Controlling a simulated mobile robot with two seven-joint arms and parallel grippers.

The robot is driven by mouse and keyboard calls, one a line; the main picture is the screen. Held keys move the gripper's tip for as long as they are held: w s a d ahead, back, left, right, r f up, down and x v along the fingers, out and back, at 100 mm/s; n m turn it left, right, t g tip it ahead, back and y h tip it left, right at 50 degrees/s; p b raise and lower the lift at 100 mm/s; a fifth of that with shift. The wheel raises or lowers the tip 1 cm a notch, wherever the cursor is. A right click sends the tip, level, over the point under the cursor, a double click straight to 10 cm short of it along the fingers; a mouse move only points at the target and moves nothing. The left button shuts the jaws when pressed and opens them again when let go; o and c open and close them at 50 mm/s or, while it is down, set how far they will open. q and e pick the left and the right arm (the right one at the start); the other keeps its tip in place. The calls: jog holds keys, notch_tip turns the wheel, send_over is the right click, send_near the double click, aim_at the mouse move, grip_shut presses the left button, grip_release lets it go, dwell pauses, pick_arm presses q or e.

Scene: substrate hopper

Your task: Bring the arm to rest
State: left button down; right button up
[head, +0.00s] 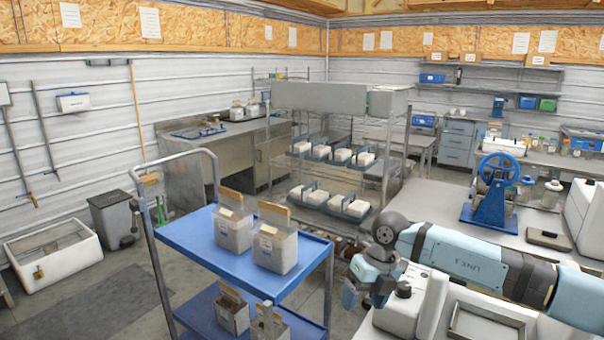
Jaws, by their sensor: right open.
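My right arm comes in from the right edge, with a light blue link lying across the white bench. My right gripper (363,292) hangs at the arm's end, pointing down, beside the left edge of the white machine on the bench. It is open, and I see nothing between its fingers. My left gripper and left arm are out of view.
A blue two-level cart (188,244) with several grey containers stands left of my right gripper. A blue hand-wheel device (490,200) stands on the bench (440,200). Floor shows at left.

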jog(key=s+a+m+t+y+p, duration=0.25)
jog(key=s+a+m+y, duration=0.55)
jog(key=s+a+y, duration=0.75)
jog(key=d+f+m+t+h+p, duration=0.1)
jog(key=d+f+m+t+h, duration=0.35)
jog(key=m+t, duration=0.4)
jog(key=d+f+m+t+h+p, duration=0.1)
jog(key=d+f+m+t+h, duration=0.2)
jog(key=d+m+t, duration=0.55)
pick_arm(q)
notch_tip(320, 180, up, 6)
jog(key=p, duration=0.1)
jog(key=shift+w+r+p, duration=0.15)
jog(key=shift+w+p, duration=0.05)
jog(key=shift+p, duration=0.2)
pick_arm(e)
jog(key=s+d+f+m+g+h, duration=0.3)
jog(key=s+d+f+m+h, duration=0.1)
jog(key=s+f, duration=0.3)
jog(key=s+d+f+m+g+h, duration=0.3)
jog(key=s+d+f+m+g, duration=0.1)
jog(key=s+f+m, duration=0.3)
jog(key=shift+s+d+m+h, duration=0.3)
jog(key=shift+s+d+h, duration=0.1)
jog(key=shift+s+d, duration=0.35)
